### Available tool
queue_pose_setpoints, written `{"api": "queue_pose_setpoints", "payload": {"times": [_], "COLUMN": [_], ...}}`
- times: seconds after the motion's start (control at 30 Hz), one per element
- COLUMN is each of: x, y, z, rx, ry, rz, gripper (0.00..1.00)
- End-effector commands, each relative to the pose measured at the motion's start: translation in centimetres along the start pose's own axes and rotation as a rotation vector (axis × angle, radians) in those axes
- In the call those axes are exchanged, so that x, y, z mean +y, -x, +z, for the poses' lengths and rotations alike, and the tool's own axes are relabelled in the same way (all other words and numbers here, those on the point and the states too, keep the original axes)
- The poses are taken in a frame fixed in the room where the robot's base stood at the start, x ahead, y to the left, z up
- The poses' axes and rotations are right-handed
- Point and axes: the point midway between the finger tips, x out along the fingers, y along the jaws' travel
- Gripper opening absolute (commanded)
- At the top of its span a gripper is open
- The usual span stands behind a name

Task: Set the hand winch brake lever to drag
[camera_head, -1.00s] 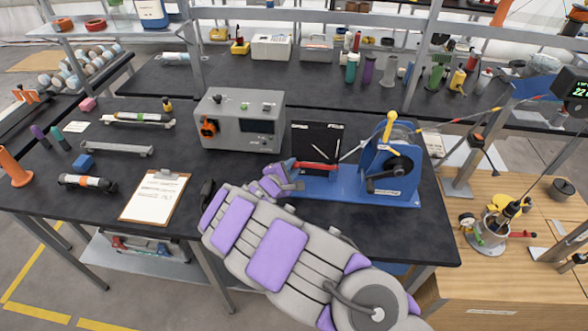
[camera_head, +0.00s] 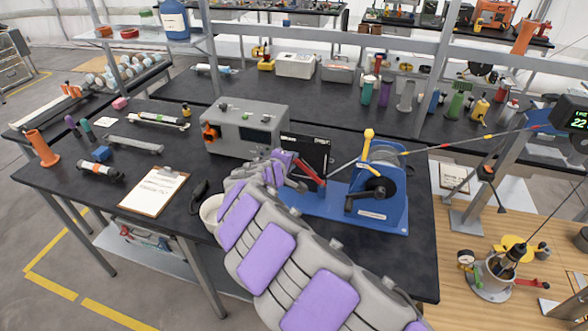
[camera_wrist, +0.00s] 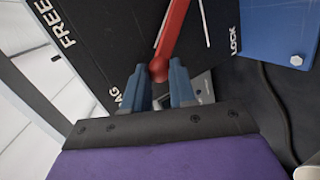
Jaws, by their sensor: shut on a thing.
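The blue hand winch (camera_head: 385,212) stands on the dark bench, with a drum, a crank and a yellow lever (camera_head: 368,148). Its red brake lever (camera_head: 312,173) crosses a black panel (camera_head: 318,152), tilted up to the left. My gripper (camera_head: 292,163) is at the lever's free end. In the wrist view, my gripper (camera_wrist: 157,88) is shut on the rounded tip of the red lever (camera_wrist: 178,35). The panel there reads FREE at left and LOCK at right. Letters "AG" show beside the left finger, which hides the rest of that word. The lever tip is beside those letters.
A grey control box (camera_head: 243,128) stands close behind and left of my arm. A clipboard (camera_head: 155,190) and a black handset (camera_head: 198,197) lie to the left. A taut line (camera_head: 470,141) runs right from the winch drum.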

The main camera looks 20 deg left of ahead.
Motion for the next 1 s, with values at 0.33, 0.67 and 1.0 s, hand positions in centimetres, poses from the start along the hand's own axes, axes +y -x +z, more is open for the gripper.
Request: {"api": "queue_pose_setpoints", "payload": {"times": [0.33,0.67,1.0], "x": [0.44,0.42,0.53], "y": [-0.01,-0.05,0.17], "z": [0.29,0.44,0.31], "rx": [0.016,0.014,0.017], "ry": [-0.052,-0.051,-0.05], "rz": [-0.012,-0.012,-0.009], "gripper": [0.0,0.28,0.51]}}
